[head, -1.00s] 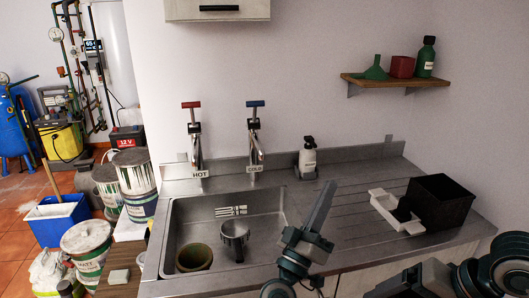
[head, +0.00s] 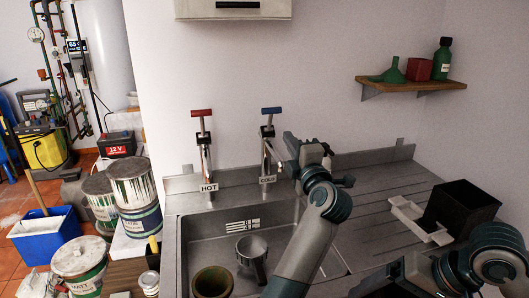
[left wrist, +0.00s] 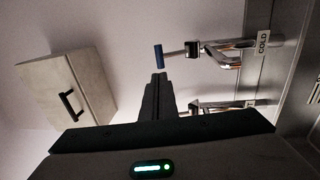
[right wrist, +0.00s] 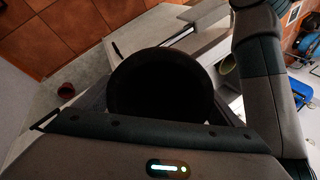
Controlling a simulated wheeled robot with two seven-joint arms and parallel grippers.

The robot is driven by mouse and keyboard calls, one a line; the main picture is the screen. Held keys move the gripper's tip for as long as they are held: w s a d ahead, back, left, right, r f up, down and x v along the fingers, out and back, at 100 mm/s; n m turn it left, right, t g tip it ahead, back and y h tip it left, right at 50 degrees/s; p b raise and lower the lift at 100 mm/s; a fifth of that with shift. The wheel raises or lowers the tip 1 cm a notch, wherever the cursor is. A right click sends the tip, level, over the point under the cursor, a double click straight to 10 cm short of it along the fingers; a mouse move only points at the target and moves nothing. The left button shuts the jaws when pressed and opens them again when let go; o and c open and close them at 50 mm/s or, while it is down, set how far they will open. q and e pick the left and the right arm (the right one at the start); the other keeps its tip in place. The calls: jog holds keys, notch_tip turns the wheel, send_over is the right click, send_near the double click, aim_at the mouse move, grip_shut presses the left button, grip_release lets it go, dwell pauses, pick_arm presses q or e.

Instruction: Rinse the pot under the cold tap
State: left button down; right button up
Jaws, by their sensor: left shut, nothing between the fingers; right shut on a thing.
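A dark round pot (right wrist: 160,85) fills the middle of the right wrist view, held by my right gripper (right wrist: 155,112), whose fingers are mostly hidden; its inside is too dark to read. The cold tap has a blue T-handle (head: 271,110) and a "COLD" label; the handle also shows in the left wrist view (left wrist: 158,57). My left gripper (left wrist: 156,78) is shut and empty, its tips close to the blue handle; contact is unclear. In the head view my left gripper (head: 272,152) is beside the cold tap, partly hiding it. The sink (head: 190,232) lies below.
The hot tap with a red handle (head: 201,113) stands left of the cold one. In the sink are a metal cup-like piece (head: 251,248) and an olive-brown pot (head: 213,282). A white tray (head: 420,220) and black box (head: 462,208) stand on the drainer. Paint tins (head: 135,190) crowd the left.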

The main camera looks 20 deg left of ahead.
pick_arm(q)
jog(key=shift+d+r, duration=0.1)
jog(key=shift+d, duration=0.15)
pick_arm(e)
jog(key=shift+s+d, duration=0.1)
jog(key=shift+d, duration=0.1)
jog(key=shift+a+r, duration=0.1)
jog(key=shift+r, duration=0.05)
pick_arm(q)
jog(key=p, duration=0.4)
send_near(273, 112)
jog(key=x, duration=0.5)
jog(key=shift+r, duration=0.1)
pick_arm(e)
notch_tip(273, 112, up, 4)
jog(key=shift+f, duration=0.15)
pick_arm(q)
jog(key=shift+w+a, duration=0.45)
jog(key=shift+w, duration=0.1)
pick_arm(e)
jog(key=shift+r, duration=0.2)
